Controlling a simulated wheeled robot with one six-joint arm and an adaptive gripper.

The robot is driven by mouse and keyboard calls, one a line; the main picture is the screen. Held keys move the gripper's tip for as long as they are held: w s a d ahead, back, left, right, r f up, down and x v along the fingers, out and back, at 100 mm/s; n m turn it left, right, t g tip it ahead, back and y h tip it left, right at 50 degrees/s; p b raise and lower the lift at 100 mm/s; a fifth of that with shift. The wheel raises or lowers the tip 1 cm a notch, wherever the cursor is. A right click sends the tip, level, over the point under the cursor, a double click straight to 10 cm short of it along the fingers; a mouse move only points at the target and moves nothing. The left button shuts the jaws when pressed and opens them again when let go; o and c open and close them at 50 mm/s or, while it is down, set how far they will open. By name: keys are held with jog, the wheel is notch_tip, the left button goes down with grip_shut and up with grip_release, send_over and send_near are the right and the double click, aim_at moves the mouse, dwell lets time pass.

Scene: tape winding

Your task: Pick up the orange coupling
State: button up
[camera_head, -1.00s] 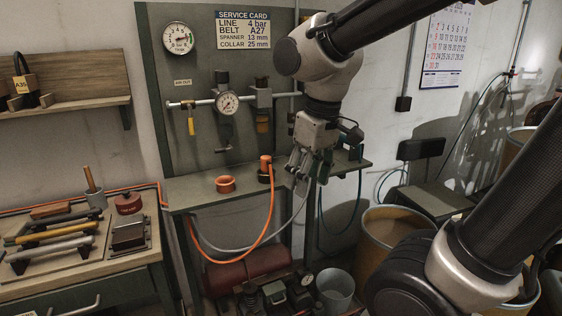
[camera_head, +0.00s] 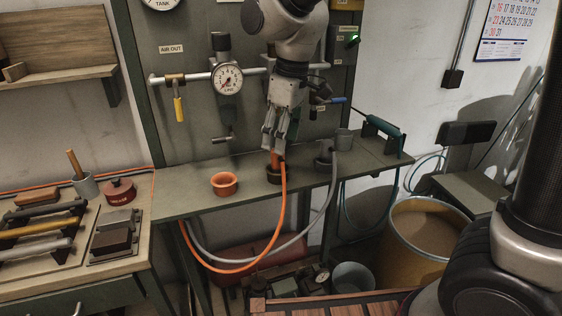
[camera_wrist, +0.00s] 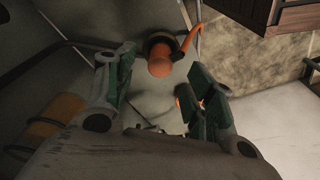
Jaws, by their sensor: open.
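The orange coupling (camera_head: 276,160) stands upright in a dark holder (camera_head: 273,176) on the narrow green-grey bench, with an orange hose (camera_head: 282,205) running from it. My gripper (camera_head: 271,148) points down just above it and hides part of its top in the head view. In the wrist view the coupling (camera_wrist: 159,64) shows top centre, in line with the gap between the fingers of my gripper (camera_wrist: 158,82). The fingers are spread apart with nothing held. I cannot tell how far the coupling is from the fingertips.
A grey hose end in a holder (camera_head: 324,163) stands close on the right. A gauge (camera_head: 227,79) and pipe are on the panel behind. The bench (camera_head: 185,196) is clear at its left end.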

aim_at(276, 159)
jog(key=f, duration=0.5)
jog(key=shift+w+a+f, duration=0.1)
jog(key=shift+w+a, duration=0.1)
jog(key=shift+a, duration=0.2)
jog(key=c, duration=1.2)
